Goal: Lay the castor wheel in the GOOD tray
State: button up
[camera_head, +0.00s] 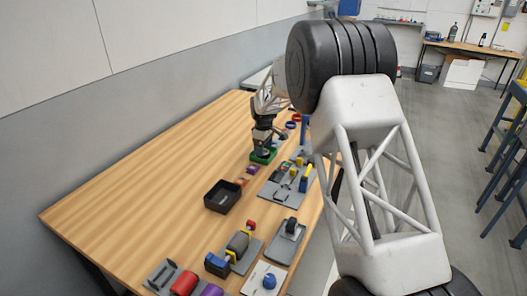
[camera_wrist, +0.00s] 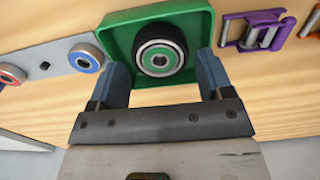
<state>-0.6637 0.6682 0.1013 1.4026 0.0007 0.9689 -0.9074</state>
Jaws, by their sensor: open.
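The castor wheel (camera_wrist: 160,58), with a black tyre, a pale ring and a metal hub, lies flat in a green tray (camera_wrist: 113,38) in the wrist view. No lettering shows on the tray. My gripper (camera_wrist: 163,78) is open, its two blue-grey fingers apart on either side of the wheel's near part, with visible gaps. In the head view my gripper (camera_head: 263,147) points down over the green tray (camera_head: 262,158) on the wooden table, and the wheel is hidden there.
A grey plate (camera_wrist: 62,50) with blue-centred and red-centred wheels is left of the tray. A purple bracket (camera_wrist: 256,27) with metal rollers is to its right. In the head view, a black bin (camera_head: 222,197) and grey boards of parts stand nearer. The table's left side is clear.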

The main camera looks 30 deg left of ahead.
notch_tip(320, 180, up, 10)
dwell(0.5)
dwell(0.8)
jog(key=s+d+r+m, duration=0.2)
jog(key=d+r, duration=0.4)
jog(key=d, duration=0.5)
jog(key=s+d+r+m, duration=0.25)
jog(key=d+r, duration=0.35)
jog(key=d, duration=0.5)
jog(key=s+d+r+m+t, duration=0.1)
jog(key=s+d+r+m, duration=0.1)
jog(key=s+d+r, duration=0.5)
jog(key=s+d+m, duration=0.2)
jog(key=s+d, duration=0.3)
jog(key=d, duration=0.6)
jog(key=s+d+m+t, duration=0.1)
jog(key=s+d+m, duration=0.4)
jog(key=s+d, duration=0.95)
jog(key=s+d+f+m, duration=0.2)
jog(key=s+d+f, duration=0.1)
jog(key=s, duration=0.7)
jog(key=s+d+f+m, duration=0.2)
jog(key=s+d, duration=0.4)
jog(key=s, duration=0.4)
jog(key=shift+f+m+t, duration=0.3)
jog(key=shift+f+m, duration=0.05)
jog(key=shift+f, duration=0.1)
